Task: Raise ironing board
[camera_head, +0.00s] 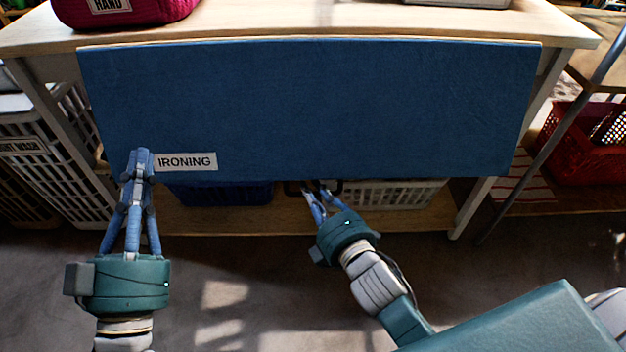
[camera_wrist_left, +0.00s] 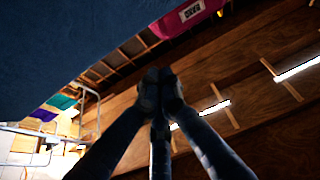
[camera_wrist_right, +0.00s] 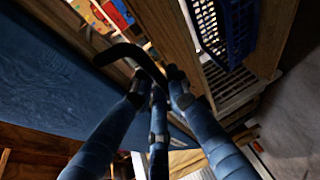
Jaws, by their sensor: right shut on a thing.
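The blue ironing board (camera_head: 330,105) hangs down from the front edge of the wooden table, with an "IRONING" label (camera_head: 186,162) at its lower left. My left gripper (camera_head: 140,155) has its fingertips together, empty, in front of the board's lower left corner, beside the label. In the left wrist view its fingertips (camera_wrist_left: 160,80) also meet with nothing between them. My right gripper (camera_head: 318,188) is at the middle of the board's lower edge. In the right wrist view its fingers (camera_wrist_right: 158,78) are closed on a black curved handle (camera_wrist_right: 128,52) next to the board (camera_wrist_right: 60,90).
The table top (camera_head: 300,20) carries a magenta bin (camera_head: 125,12). Under it, a lower shelf (camera_head: 300,218) holds a blue basket (camera_head: 220,194) and a white basket (camera_head: 390,194). White crates (camera_head: 62,160) stand left, a red basket (camera_head: 575,135) right. The floor in front is clear.

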